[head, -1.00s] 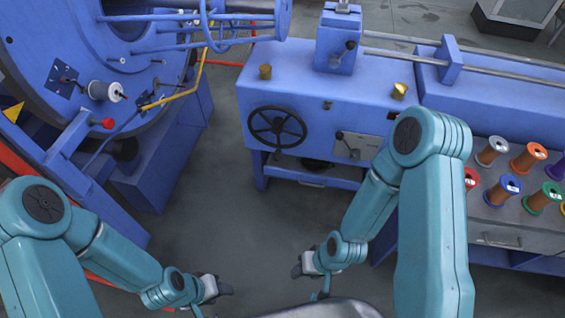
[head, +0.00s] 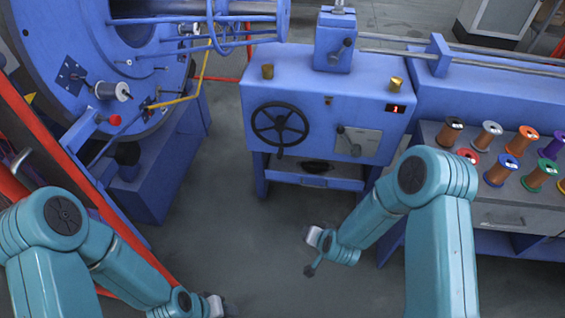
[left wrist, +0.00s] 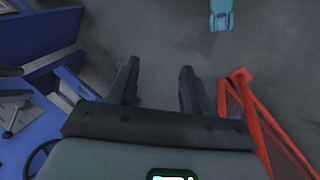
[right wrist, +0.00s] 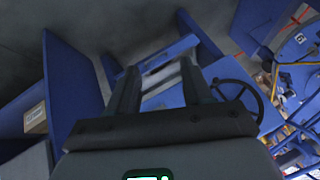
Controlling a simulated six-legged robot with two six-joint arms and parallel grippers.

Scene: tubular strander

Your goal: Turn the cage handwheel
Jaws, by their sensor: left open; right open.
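The cage handwheel (head: 280,128) is a black spoked wheel on the front of the blue machine cabinet, with a small handle at its lower rim. It shows at the right in the right wrist view (right wrist: 241,97) and partly at the lower left edge in the left wrist view (left wrist: 38,158). My right gripper (head: 312,255) hangs over the floor in front of the cabinet, below and apart from the wheel; its two fingers (right wrist: 158,88) are spread and empty. My left gripper (head: 222,307) is at the bottom edge of the head view, apart from the wheel; its fingers (left wrist: 157,85) are spread and empty.
A blue cage disc (head: 75,60) with a red-knobbed bracket and red rails stand at the left. A grey bench (head: 510,204) with several colored spools is at the right. A small panel with a lever (head: 358,143) sits beside the handwheel. Open floor lies before the cabinet.

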